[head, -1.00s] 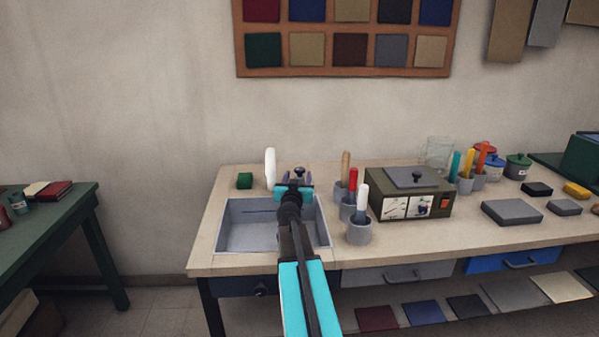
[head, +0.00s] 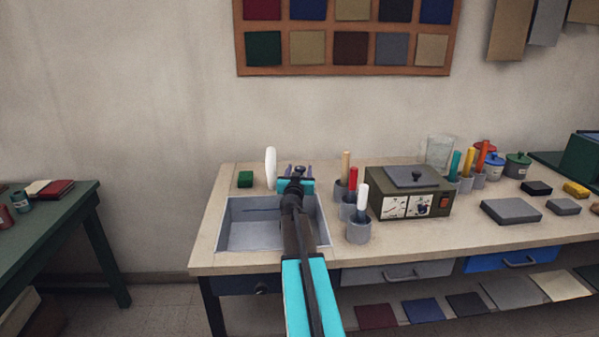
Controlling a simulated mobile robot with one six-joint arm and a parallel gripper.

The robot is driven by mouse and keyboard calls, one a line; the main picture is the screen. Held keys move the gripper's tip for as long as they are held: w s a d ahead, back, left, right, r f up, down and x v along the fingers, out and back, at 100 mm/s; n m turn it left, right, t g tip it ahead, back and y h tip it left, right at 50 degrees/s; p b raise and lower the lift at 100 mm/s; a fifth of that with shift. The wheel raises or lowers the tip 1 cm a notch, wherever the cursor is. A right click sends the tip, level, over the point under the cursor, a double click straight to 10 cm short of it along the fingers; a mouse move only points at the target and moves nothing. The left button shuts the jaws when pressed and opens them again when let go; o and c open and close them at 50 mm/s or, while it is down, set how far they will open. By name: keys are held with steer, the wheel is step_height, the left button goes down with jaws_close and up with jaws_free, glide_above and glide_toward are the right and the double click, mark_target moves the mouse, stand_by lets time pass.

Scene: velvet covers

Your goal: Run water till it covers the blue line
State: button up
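The grey sink basin (head: 240,235) is set into the left end of the workbench. A dark line shows on its back inner wall (head: 262,210); I cannot tell its colour, and no water is clearly visible. A white upright piece (head: 270,167), perhaps the spout, stands behind the basin. A small dark knob (head: 300,170) shows just beyond my gripper (head: 296,172). My arm hides the right part of the basin.
A green block (head: 245,179) sits left of the white piece. Grey cups with coloured-handled tools (head: 358,229) stand close right of the basin, beside an olive box (head: 410,205). A green table (head: 60,220) stands at the far left.

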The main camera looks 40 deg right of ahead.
steer(key=c, duration=0.9)
steer(key=shift+w+a+m+g+h+b, duration=0.1)
steer(key=shift+w+m+g+h+b, duration=0.1)
steer(key=shift+m+g+h+b, duration=0.6)
steer(key=m+g+b, duration=0.1)
steer(key=b, duration=0.3)
steer(key=m+g+h+b, duration=0.1)
steer(key=g+b, duration=0.1)
steer(key=b, duration=0.2)
steer(key=shift+w+a+r+g+b, duration=0.1)
steer(key=shift+w+g+b, duration=0.05)
steer(key=shift+g+b, duration=0.15)
steer(key=o, duration=1.1)
steer(key=shift+c, duration=0.2)
steer(key=shift+a, duration=0.1)
steer(key=v, duration=1.3)
steer(key=shift+a+f+b, duration=0.2)
steer(key=shift+a+b, duration=0.1)
steer(key=shift+b, duration=0.05)
